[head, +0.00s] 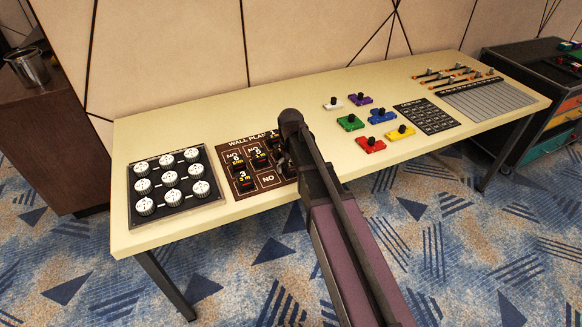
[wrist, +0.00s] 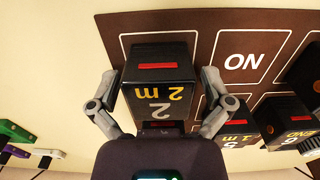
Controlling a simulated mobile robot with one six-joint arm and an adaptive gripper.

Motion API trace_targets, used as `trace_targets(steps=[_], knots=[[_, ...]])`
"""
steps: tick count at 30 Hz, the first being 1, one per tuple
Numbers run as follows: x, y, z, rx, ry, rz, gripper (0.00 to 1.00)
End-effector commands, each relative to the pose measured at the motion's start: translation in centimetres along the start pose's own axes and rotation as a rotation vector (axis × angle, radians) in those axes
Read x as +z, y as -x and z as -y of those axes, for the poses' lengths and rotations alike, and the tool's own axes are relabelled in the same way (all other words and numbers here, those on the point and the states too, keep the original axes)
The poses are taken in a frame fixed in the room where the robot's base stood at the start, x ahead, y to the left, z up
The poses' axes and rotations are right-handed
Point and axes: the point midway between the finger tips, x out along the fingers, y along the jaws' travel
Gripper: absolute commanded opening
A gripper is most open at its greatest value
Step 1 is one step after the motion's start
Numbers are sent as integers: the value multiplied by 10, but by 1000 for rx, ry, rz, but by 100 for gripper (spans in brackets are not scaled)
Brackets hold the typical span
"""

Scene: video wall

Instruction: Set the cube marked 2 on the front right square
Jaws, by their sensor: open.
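The cube marked 2 (wrist: 160,92) is black with a grey 2, a yellow "2 m" and a red strip. In the wrist view it stands between the two fingers of my gripper (wrist: 158,95), which are open on either side of it. It covers most of the front right square (wrist: 197,45), whose white outline shows at its edges. I cannot tell whether it rests fully on the board. In the head view my gripper (head: 284,160) is over the right end of the brown wall plan board (head: 222,152), and my arm hides the cube.
Other black cubes stand on the board, one marked 3 (head: 245,181). A NO square (wrist: 248,62) beside the cube is empty. A panel of white knobs (head: 170,183) lies left of the board. Coloured blocks, such as a red one (head: 371,145), lie to the right.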

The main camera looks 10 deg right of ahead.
Motion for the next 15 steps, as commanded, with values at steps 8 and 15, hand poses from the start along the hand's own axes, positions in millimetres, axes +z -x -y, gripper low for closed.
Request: trace_targets(steps=[8, 15], knots=[[0, 7, 0, 0, 0, 0, 100], [0, 24, 0, 0, 0, 0, 100]])
